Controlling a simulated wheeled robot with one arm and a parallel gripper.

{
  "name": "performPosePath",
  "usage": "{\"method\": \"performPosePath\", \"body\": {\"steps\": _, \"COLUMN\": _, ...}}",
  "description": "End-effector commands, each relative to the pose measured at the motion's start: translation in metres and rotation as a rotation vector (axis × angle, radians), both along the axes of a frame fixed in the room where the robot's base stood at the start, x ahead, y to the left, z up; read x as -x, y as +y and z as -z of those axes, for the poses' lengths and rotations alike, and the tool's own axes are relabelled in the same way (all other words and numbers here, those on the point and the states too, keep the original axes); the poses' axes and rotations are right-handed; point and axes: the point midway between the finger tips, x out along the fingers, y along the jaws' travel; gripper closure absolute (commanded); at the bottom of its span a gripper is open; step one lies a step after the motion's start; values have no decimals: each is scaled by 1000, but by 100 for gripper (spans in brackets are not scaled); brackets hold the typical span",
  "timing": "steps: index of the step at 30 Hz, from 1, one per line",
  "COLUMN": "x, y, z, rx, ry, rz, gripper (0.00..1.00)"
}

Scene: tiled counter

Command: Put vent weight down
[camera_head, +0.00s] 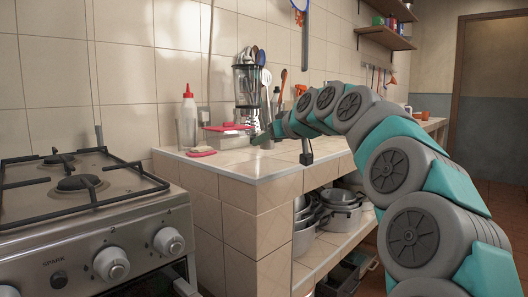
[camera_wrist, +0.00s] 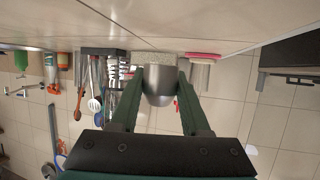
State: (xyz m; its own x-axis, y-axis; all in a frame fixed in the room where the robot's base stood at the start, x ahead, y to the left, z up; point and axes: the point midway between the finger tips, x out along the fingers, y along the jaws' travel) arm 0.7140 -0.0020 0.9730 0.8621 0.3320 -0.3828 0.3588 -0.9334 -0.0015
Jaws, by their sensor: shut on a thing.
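The vent weight (camera_wrist: 160,84) looks like a grey metal cylinder with a rounded end, in the middle of the wrist view. My gripper (camera_wrist: 160,92) has its two dark green fingers on either side of it and is shut on it. The weight cannot be made out clearly there. I cannot tell whether it touches the counter; a pale speckled patch shows at its counter-side end in the wrist view, which appears upside down.
A utensil holder (camera_head: 246,87) stands behind my gripper. A bottle with a red cap (camera_head: 187,118) and a pink sponge (camera_head: 201,151) are to its left. The stove (camera_head: 85,220) is at the left. Pots (camera_head: 340,208) stand on the shelf below. The front counter top is clear.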

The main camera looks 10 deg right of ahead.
Motion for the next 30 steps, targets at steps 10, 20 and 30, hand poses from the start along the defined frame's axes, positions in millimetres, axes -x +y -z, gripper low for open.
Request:
{"method": "performPosePath", "body": {"steps": 10, "x": -29, "y": 1, "z": 2, "rx": 1, "ry": -1, "rz": 1, "gripper": 100}}
{"method": "performPosePath", "body": {"steps": 20, "x": -29, "y": 2, "z": 27, "rx": 1, "ry": 3, "rz": -1, "gripper": 100}}
{"method": "performPosePath", "body": {"steps": 30, "x": -29, "y": 1, "z": 37, "rx": 2, "ry": -3, "rz": 1, "gripper": 100}}
